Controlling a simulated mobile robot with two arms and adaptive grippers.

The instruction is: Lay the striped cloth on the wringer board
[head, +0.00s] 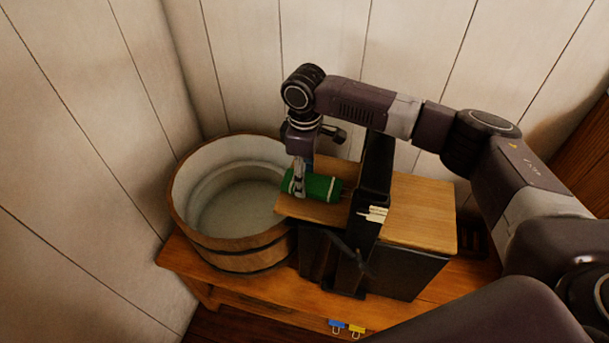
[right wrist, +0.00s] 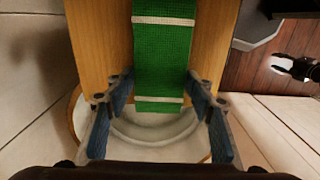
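The striped cloth (head: 322,187), green with white bands, lies flat on the wooden wringer board (head: 318,211), left of the dark upright frame. In the right wrist view the cloth (right wrist: 163,58) runs lengthwise along the board (right wrist: 100,45), and its near end is by the board's tub-side end. My right gripper (head: 299,190) is at this end of the cloth. Its fingers (right wrist: 158,117) stand apart on either side, with visible gaps between them and the cloth. Whether the fingertips touch the board is unclear. My left gripper is not in view.
A round wooden tub (head: 184,210) stands close left of the board. The dark wringer frame (head: 374,175) rises beside the cloth, with another wooden board (head: 425,212) to its right. A blue clip (head: 337,325) and a yellow clip (head: 356,330) are at the bench's front edge.

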